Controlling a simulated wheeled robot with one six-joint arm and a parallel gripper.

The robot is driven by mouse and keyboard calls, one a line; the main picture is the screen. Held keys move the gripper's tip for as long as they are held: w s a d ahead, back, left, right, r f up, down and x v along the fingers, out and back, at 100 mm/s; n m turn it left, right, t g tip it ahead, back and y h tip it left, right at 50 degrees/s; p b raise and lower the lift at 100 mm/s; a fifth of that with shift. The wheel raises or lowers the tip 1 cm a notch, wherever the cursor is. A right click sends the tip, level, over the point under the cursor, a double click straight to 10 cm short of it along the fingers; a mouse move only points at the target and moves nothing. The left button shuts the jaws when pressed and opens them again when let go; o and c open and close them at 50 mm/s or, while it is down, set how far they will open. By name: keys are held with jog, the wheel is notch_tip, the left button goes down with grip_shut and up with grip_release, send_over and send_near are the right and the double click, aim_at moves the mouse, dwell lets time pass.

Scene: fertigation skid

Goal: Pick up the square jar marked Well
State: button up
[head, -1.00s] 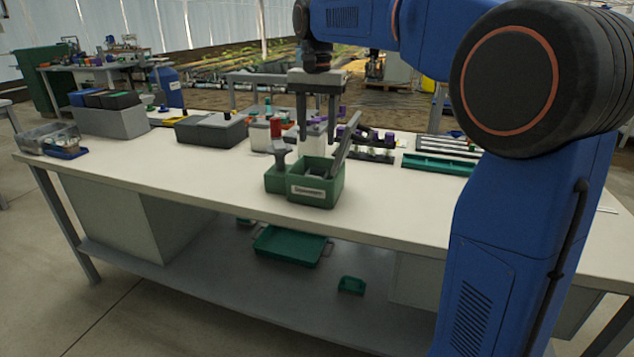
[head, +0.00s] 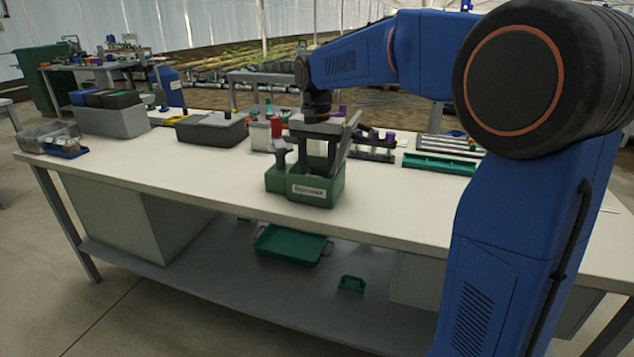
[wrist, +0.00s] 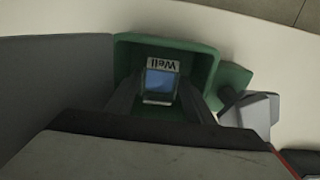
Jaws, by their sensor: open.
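The square jar (wrist: 161,84) marked Well shows in the wrist view, with a bluish square top and a pale label that reads upside down. It sits inside a green bin (wrist: 205,65). In the head view the bin (head: 320,193) stands near the table's front edge, and its wall hides the jar. My gripper (head: 318,166) points down into the bin from above. In the wrist view my gripper (wrist: 160,102) is open, with one finger on each side of the jar. I cannot tell whether either finger touches it.
A slanted grey piece (head: 351,134) rises from the bin's right side, close to my gripper. A grey tool (head: 279,153) stands in the smaller left compartment. Red-topped (head: 276,128) and purple-topped items stand behind. A dark grey case (head: 211,131) lies to the left.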

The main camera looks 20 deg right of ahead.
jog(key=shift+c, duration=0.5)
jog(key=c, duration=0.9)
jog(key=shift+o, duration=0.2)
